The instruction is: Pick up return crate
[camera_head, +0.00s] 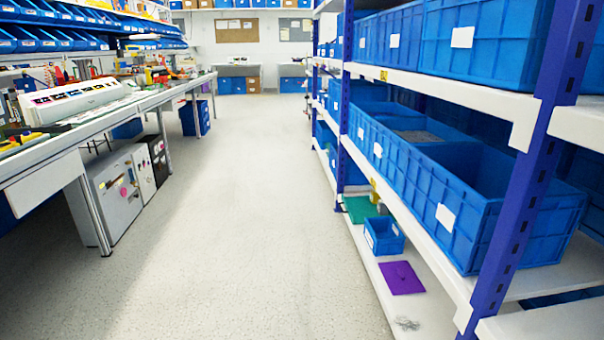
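A small open blue crate (384,236) with a white label stands upright on the low shelf (374,272) of the rack at the right. Large blue crates (500,222) with white labels stand in a row on the shelf above. No marking I can read tells which one is the return crate. Neither of my grippers is in view, so nothing shows as held.
A blue rack post (512,205) stands close at the right. A cluttered workbench (110,112) lines the left. The aisle floor (235,230) is clear.

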